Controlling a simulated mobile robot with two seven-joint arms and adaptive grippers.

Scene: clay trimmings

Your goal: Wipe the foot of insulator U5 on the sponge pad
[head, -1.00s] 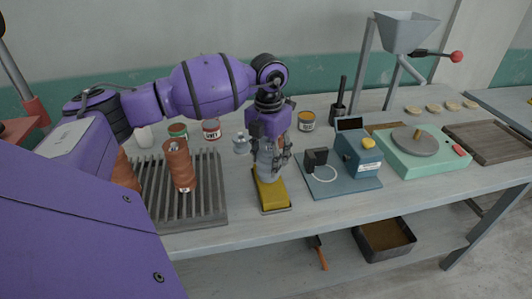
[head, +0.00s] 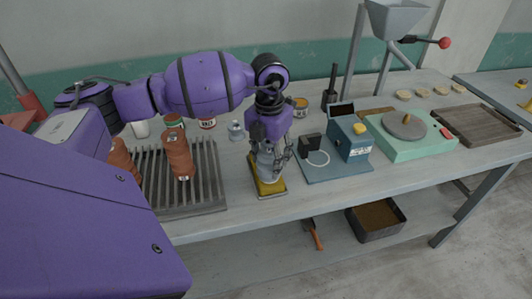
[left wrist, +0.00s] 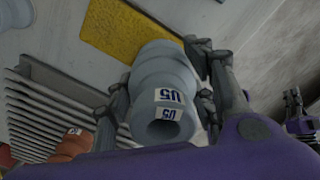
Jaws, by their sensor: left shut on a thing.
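My left gripper (head: 269,152) is shut on the grey, ribbed insulator U5 (head: 267,166). In the left wrist view the insulator (left wrist: 163,82) stands between my left fingers (left wrist: 165,100), with its U5 labels and hollow end facing the camera. Its foot end is hidden there. The yellow sponge pad (head: 271,189) lies in a shallow tray under the insulator; it also shows behind it in the left wrist view (left wrist: 118,35). I cannot tell whether the foot touches the pad. What looks like my right gripper (left wrist: 298,108) shows at the right edge of the left wrist view.
A slatted rack (head: 205,180) with brown insulators (head: 178,157) stands left of the pad. A small grey insulator (head: 236,132) stands behind it. A blue device (head: 348,140) on a board and a green turntable (head: 410,135) are to the right.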

